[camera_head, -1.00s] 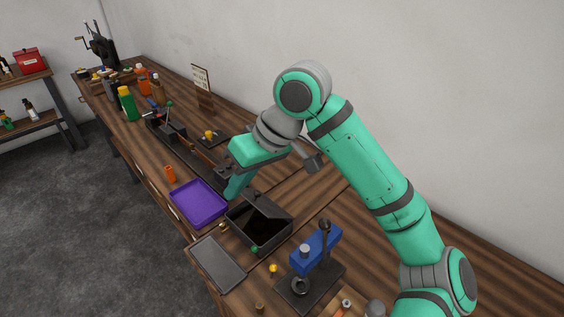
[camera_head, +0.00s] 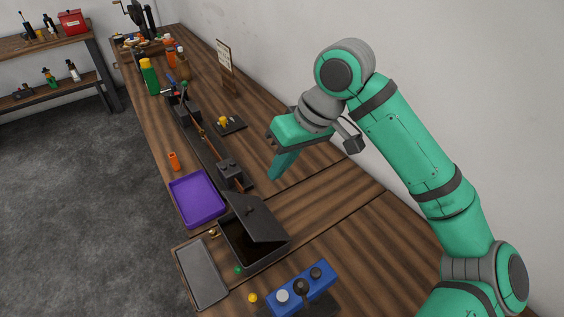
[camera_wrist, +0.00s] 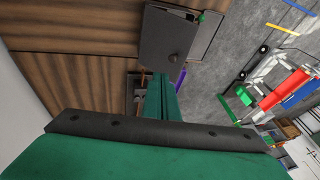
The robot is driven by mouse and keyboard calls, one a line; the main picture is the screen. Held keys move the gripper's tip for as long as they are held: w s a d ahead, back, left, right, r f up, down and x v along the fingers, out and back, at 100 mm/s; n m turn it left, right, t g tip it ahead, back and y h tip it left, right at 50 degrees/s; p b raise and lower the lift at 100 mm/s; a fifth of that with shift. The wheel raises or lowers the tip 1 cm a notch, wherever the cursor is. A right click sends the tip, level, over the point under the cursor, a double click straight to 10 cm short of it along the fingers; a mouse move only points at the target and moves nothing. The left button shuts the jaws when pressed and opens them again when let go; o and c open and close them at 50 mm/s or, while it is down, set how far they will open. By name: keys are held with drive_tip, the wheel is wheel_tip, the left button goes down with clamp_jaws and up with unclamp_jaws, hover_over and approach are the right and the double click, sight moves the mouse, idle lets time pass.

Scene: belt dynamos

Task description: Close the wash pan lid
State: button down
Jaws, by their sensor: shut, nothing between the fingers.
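The wash pan (camera_head: 238,248) is a dark rectangular box on the workbench, with its dark interior showing. Its lid (camera_head: 262,218) is tilted up, hinged along the side away from the front edge, and stands partly open. In the wrist view the lid (camera_wrist: 166,42) shows as a dark panel with a round knob. My gripper (camera_head: 275,176) is shut and empty, above the bench behind the pan and apart from the lid. Its shut green fingers also show in the wrist view (camera_wrist: 162,95).
A purple tray (camera_head: 198,198) and a grey flat tray (camera_head: 202,274) lie beside the pan. A blue device (camera_head: 303,288) stands in front. A long dark fixture (camera_head: 205,140) runs behind. Bottles (camera_head: 149,77) stand farther back. Bare bench (camera_head: 335,200) lies to the right.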

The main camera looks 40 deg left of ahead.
hover_over(253, 206)
drive_tip(key=w+d, duration=0.2)
wheel_tip(253, 206, down, 8)
drive_tip(key=r, duration=0.1)
drive_tip(key=shift+s+a+f, duration=0.25)
drive_tip(key=shift+s+f, duration=0.35)
drive_tip(key=shift+f, duration=0.15)
